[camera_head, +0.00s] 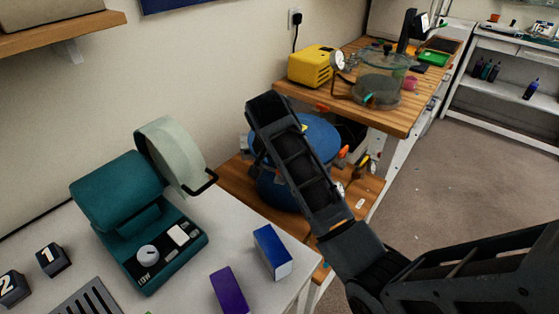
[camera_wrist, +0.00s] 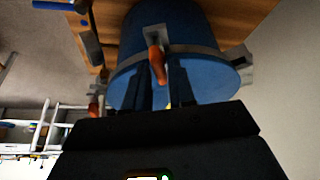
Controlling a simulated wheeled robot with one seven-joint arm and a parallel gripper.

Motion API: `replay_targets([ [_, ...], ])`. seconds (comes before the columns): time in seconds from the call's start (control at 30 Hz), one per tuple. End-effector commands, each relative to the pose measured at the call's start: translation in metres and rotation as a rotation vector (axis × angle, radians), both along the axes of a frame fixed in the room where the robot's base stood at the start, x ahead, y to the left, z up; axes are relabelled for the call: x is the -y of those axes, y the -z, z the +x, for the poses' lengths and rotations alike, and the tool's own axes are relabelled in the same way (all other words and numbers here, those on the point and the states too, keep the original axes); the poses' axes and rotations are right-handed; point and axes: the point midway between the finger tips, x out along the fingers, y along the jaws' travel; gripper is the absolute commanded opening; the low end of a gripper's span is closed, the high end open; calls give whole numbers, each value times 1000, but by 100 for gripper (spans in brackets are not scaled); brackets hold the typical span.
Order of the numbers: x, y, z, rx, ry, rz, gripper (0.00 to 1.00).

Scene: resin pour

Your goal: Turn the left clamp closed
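A blue pressure pot (camera_head: 318,133) stands on the low wooden shelf, partly hidden behind my arm. In the wrist view the pot (camera_wrist: 185,30) fills the upper middle, with a grey band around it. An orange clamp handle (camera_wrist: 157,65) on a grey bracket sits on the pot's near side. My gripper (camera_wrist: 160,76) is open, its two dark fingers apart on either side of the handle's end; contact cannot be told. A grey bracket (camera_wrist: 241,62) shows on the pot's right side. In the head view an orange handle (camera_head: 343,152) shows at the pot's right; the fingers are hidden there.
A wooden bench (camera_head: 400,118) behind holds a yellow machine (camera_head: 312,66) and a clear vessel (camera_head: 382,75). A white table at left holds a teal machine (camera_head: 125,190), a blue box (camera_head: 272,252) and a purple block (camera_head: 228,290). Open floor lies at right.

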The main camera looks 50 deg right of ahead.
Motion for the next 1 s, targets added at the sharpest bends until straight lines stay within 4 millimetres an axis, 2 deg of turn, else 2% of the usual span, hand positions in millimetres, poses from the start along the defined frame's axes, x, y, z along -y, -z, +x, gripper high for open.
replay_targets([
  [0.03,0,0,0,0,0,0,29],
  [0.13,0,0,0,-1,-1,1,39],
  [0.47,-2,-5,-1,-1,-2,0,39],
  [0.8,-20,-53,-8,3,-2,0,39],
  [1.0,-27,-69,-11,0,-1,0,39],
])
